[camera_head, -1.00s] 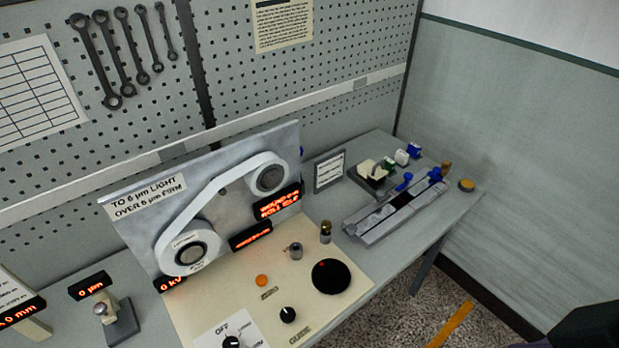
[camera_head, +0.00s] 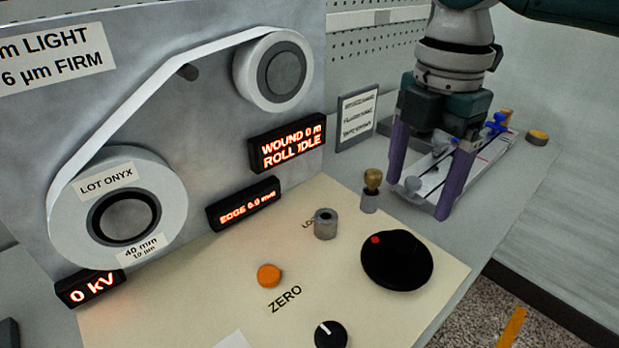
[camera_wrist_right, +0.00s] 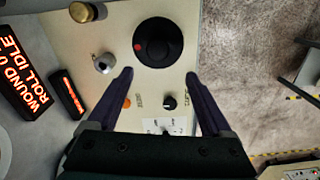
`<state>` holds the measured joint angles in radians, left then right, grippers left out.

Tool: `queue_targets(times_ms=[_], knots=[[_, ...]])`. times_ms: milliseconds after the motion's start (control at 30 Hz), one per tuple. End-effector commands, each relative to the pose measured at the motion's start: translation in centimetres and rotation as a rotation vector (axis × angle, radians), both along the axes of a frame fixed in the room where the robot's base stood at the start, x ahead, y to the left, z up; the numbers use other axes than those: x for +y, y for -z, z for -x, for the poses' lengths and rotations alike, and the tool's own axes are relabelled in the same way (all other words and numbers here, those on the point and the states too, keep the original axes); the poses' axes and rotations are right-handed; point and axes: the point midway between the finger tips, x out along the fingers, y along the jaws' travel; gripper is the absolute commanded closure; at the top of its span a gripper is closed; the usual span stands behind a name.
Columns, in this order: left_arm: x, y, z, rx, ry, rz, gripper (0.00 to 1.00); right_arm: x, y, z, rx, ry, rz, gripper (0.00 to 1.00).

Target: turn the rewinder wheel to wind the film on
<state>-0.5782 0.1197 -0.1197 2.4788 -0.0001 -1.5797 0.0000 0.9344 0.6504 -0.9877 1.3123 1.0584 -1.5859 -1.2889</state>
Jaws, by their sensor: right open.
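The rewinder wheel seems to be the black round wheel (camera_head: 397,262) with a red dot, flat on the cream panel. It also shows in the right wrist view (camera_wrist_right: 158,42), ahead of the fingertips. My right gripper (camera_head: 420,200) is open and empty, its purple fingers pointing down above the far bench, behind the wheel in the head view. The right gripper also shows in its wrist view (camera_wrist_right: 160,76). The white film (camera_head: 128,98) runs from the lower left roll (camera_head: 172,190) up to the upper right roll (camera_head: 245,72). My left gripper is not in view.
A brass-topped post (camera_head: 371,190) and a grey knob (camera_head: 325,224) stand behind the wheel. An orange button (camera_head: 269,275) and a smaller black knob (camera_head: 330,335) are at its left. Displays read WOUND 0 m, ROLL IDLE (camera_head: 287,144) and 0 kV (camera_head: 90,288).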

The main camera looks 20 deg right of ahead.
Motion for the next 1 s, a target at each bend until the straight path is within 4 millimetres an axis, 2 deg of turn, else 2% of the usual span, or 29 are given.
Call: queue_targets(times_ms=[33, 133, 233, 500, 633, 800, 1000], knots=[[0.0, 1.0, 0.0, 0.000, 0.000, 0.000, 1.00, -0.6, 0.5, -0.3, -0.002, -0.002, 0.006, 0.16], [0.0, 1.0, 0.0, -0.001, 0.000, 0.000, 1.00, -0.9, 0.7, -0.4, 0.002, -0.007, 0.005, 0.16], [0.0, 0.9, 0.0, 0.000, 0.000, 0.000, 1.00, -0.9, 1.7, -0.4, 0.005, -0.008, 0.004, 0.16], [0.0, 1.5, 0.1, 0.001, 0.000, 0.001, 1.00, -0.8, 7.0, -0.4, 0.004, -0.006, 0.004, 0.16], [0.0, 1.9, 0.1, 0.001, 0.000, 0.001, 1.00, -0.8, 8.9, -0.4, 0.003, -0.006, 0.004, 0.16], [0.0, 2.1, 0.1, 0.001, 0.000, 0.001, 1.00, -0.8, 10.0, -0.4, 0.001, -0.007, 0.004, 0.16], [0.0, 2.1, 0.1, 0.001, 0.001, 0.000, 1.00, -0.8, 10.0, -0.4, 0.000, -0.007, 0.004, 0.16]])
